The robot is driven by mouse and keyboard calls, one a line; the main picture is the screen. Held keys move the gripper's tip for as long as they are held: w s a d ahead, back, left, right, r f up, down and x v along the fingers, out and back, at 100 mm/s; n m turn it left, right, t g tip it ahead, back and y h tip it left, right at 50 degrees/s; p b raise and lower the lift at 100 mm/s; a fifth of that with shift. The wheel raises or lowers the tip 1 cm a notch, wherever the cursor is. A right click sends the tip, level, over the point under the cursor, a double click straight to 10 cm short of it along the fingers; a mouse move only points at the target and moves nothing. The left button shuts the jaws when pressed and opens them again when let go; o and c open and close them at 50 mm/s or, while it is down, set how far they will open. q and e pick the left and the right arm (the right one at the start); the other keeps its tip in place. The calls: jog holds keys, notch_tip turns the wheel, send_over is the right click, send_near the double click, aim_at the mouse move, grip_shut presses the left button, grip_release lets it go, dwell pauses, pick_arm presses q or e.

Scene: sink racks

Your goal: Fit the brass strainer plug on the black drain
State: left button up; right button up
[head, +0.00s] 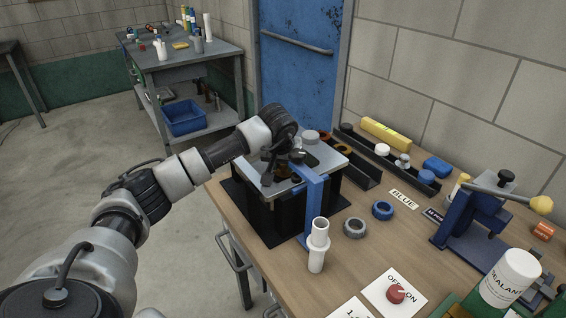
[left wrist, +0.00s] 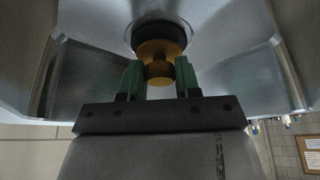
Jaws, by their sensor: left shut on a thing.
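The brass strainer plug (left wrist: 160,62) is between the green-tipped fingers of my left gripper (left wrist: 160,76) in the left wrist view, and the gripper is shut on it. The plug overlaps the lower part of the black drain (left wrist: 158,31), which sits in a round recess of the steel sink (left wrist: 235,58). I cannot tell whether plug and drain touch. In the head view my left gripper (head: 287,166) is low over the sink (head: 330,160), and the drain is hidden there. My right gripper is not in view.
A blue upright bracket (head: 313,205) stands at the sink's near side beside a white pipe (head: 317,245). A grey ring (head: 355,228) and a blue ring (head: 382,210) lie to the right. A black tray (head: 425,184) runs behind. A blue vise (head: 470,225) stands far right.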

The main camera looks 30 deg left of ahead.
pick_arm(q)
jog(key=o, duration=1)
jog(key=shift+f, duration=0.1)
jog(key=v, duration=1.1)
jog(key=shift+a, duration=0.1)
